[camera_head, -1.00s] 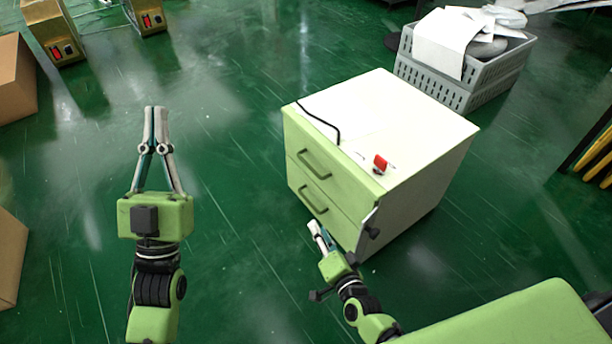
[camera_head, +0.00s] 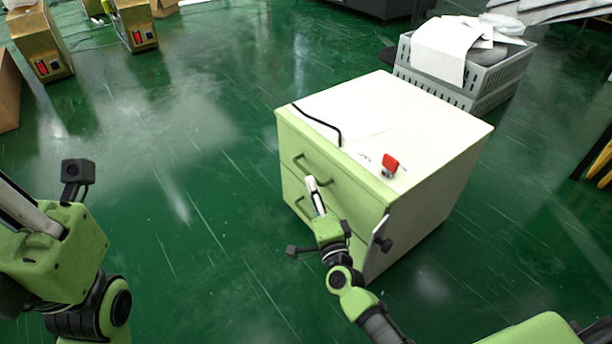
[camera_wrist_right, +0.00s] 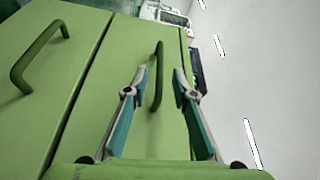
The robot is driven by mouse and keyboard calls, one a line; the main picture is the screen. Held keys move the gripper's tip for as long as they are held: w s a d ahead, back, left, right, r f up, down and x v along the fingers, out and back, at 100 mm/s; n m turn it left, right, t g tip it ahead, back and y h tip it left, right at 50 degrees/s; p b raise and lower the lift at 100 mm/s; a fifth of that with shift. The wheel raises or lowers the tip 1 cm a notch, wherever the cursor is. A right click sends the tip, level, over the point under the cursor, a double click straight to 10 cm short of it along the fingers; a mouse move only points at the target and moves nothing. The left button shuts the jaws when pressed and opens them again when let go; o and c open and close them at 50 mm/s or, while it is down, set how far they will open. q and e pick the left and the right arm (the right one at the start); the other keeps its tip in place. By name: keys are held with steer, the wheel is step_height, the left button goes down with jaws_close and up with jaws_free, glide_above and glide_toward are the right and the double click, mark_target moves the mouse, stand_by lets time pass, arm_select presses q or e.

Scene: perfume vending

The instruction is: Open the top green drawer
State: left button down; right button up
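The white cabinet has two green drawers. The top drawer (camera_head: 330,158) is closed, and its green bar handle (camera_head: 304,163) is partly hidden behind my right gripper (camera_head: 312,184). In the right wrist view the picture is turned sideways, with the top drawer handle (camera_wrist_right: 158,78) between the fingertips of my open right gripper (camera_wrist_right: 160,78). I cannot tell whether the fingers touch it. The lower drawer handle (camera_wrist_right: 38,55) is further left there; that drawer is closed too. My left gripper (camera_head: 22,212) is at the far left, its fingertips out of view.
A black cable (camera_head: 320,124) and a red object (camera_head: 390,163) lie on the white cabinet top (camera_head: 390,115). A grey crate (camera_head: 480,78) with papers stands behind. Gold boxes (camera_head: 42,45) stand at the back left. The green floor left of the cabinet is clear.

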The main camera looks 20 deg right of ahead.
mark_target(306, 170)
steer(key=w+b, duration=0.1)
steer(key=w, duration=0.6)
steer(key=shift+d+r+b, duration=0.15)
steer(key=shift+r+b, duration=0.05)
steer(key=shift+b, duration=0.2)
jaws_close()
